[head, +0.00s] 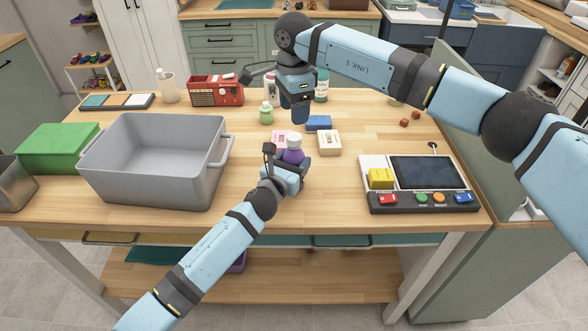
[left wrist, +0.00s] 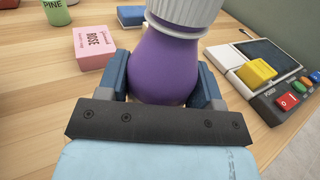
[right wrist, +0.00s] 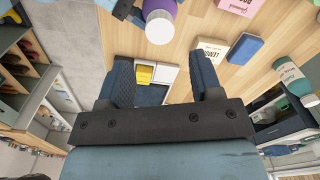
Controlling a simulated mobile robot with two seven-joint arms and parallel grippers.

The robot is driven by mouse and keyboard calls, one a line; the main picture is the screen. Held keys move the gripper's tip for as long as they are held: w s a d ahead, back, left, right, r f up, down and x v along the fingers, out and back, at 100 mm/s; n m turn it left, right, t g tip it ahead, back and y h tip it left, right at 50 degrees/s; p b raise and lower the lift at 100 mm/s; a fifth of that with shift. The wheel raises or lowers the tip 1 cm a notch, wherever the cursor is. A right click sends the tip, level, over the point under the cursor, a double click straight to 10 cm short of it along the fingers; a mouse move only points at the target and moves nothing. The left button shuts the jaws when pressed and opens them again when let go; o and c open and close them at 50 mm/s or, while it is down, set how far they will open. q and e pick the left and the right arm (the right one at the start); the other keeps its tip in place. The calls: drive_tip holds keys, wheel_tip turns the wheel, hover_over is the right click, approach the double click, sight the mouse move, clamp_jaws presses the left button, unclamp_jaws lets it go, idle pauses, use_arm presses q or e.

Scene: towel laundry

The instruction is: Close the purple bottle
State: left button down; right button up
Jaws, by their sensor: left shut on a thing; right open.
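The purple bottle (head: 292,155) stands upright above the wooden table (head: 370,130), with my left gripper (head: 288,168) shut around its body. In the left wrist view the purple body (left wrist: 172,68) is between the two fingers, and a white ribbed cap (left wrist: 185,14) sits on top. I cannot tell how tight the cap is. The white cap also shows in the right wrist view (right wrist: 160,28). My right gripper (head: 298,118) is open and empty, behind and above the bottle, pointing down. In its wrist view the fingers (right wrist: 165,88) are apart with nothing between them.
A pink box (head: 279,135), a cream box (head: 329,143), a blue box (head: 319,122) and a green bottle (head: 266,114) stand near the purple bottle. A grey bin (head: 150,190) is at left. A control panel (head: 425,198) with a yellow block (head: 381,178) is at right.

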sight(294, 136)
wheel_tip(294, 136, down, 8)
drive_tip(key=shift+r, duration=0.15)
idle(0.4)
drive_tip(key=c, duration=0.9)
drive_tip(key=m, duration=0.4)
drive_tip(key=shift+m, duration=0.3)
drive_tip(key=m, duration=0.8)
drive_tip(key=shift+m, duration=0.4)
drive_tip(key=m, duration=0.5)
drive_tip(key=o, duration=1)
